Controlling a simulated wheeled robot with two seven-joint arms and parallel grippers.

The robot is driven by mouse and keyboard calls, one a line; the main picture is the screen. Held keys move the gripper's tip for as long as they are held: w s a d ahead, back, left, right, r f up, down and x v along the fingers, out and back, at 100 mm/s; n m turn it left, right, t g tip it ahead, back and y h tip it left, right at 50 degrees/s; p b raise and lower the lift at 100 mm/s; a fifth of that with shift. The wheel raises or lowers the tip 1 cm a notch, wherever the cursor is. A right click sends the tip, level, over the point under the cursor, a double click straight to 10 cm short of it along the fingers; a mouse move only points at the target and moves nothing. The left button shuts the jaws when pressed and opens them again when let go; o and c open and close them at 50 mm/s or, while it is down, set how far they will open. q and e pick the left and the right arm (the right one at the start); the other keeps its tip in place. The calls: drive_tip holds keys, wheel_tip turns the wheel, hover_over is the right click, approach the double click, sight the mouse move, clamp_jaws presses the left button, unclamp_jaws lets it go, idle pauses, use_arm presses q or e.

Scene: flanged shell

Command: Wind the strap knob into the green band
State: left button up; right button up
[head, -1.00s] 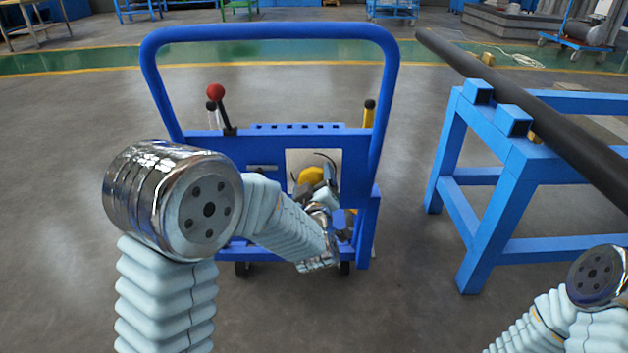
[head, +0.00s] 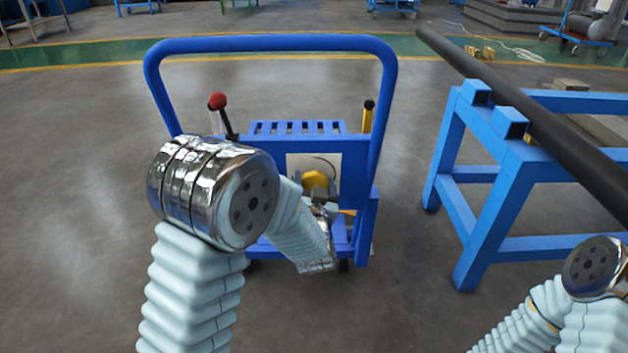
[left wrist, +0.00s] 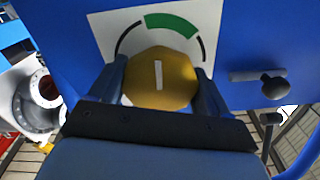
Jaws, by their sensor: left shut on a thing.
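The strap knob (left wrist: 160,80) is yellow with a white pointer line, seen close up in the left wrist view. The line stands nearly upright, and the green band (left wrist: 172,24) lies above it, slightly to the right, on the white dial plate. My left gripper (left wrist: 162,86) is shut on the knob, one finger on each side. In the head view the knob (head: 315,181) shows on the blue cart's panel, partly covered by my left gripper (head: 318,195). My right gripper is out of view; only part of that arm shows at the lower right.
The blue cart (head: 265,44) has a tall push handle, a red-topped lever (head: 218,102) and a yellow post with a black top (head: 368,115). A small dark knob (left wrist: 274,87) sits right of the dial. A blue stand (head: 500,165) carries a long dark pipe (head: 540,115) at right.

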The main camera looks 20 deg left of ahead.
use_arm(q)
drive_tip(key=shift+f+m+p, duration=0.15)
drive_tip(key=shift+m+p, duration=0.45)
drive_tip(key=shift+m, duration=0.9)
drive_tip(key=o, duration=1)
drive_tip(key=shift+s+d, duration=0.2)
drive_tip(key=shift+s, duration=0.3)
drive_tip(key=b+v, duration=1)
drive_tip(key=v, duration=0.2)
drive_tip(key=shift+s, duration=0.4)
drive_tip(key=shift+d, duration=0.1)
